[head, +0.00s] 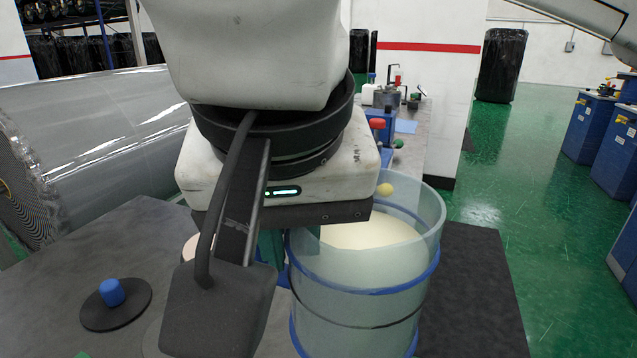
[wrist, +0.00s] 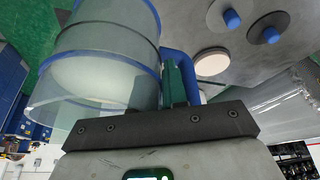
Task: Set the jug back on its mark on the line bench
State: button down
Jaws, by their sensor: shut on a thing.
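The jug (head: 360,295) is a clear, pale blue cylinder with blue bands and cream-coloured contents, upright in the head view. It fills the upper left of the wrist view (wrist: 105,55). My gripper (head: 272,246) is at its left side; in the wrist view its green fingers (wrist: 176,84) are shut on the jug's blue handle (wrist: 182,62). The jug's base is below the head view's edge, so I cannot tell whether it touches the bench. A pale round disc (wrist: 211,62) on the grey line bench (head: 60,285) may be the mark; I cannot tell.
A dark disc with a blue knob (head: 113,293) stands on the bench at the left. A large wrapped roll (head: 100,130) lies behind it. A dark mat (head: 475,285) is right of the jug. Small items, including a red knob (head: 377,124), stand behind. Green floor (head: 540,180) is open at right.

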jog(key=shift+w+a+f+b, duration=0.3)
jog(key=shift+w+a+f, duration=0.15)
jog(key=shift+w+f, duration=1.15)
jog(key=shift+w+a+f+b, duration=0.25)
jog(key=shift+w+a+f, duration=0.2)
jog(key=shift+w+f, duration=1.1)
jog(key=shift+w+a+f+b, duration=0.4)
jog(key=shift+w+f, duration=0.6)
jog(key=shift+f, duration=1.1)
jog(key=shift+f, duration=0.15)
jog(key=c, duration=1.2)
grip_release()
jog(key=shift+o, duration=0.2)
jog(key=p+v, duration=0.2)
jog(key=v, duration=1)
jog(key=shift+a, duration=0.1)
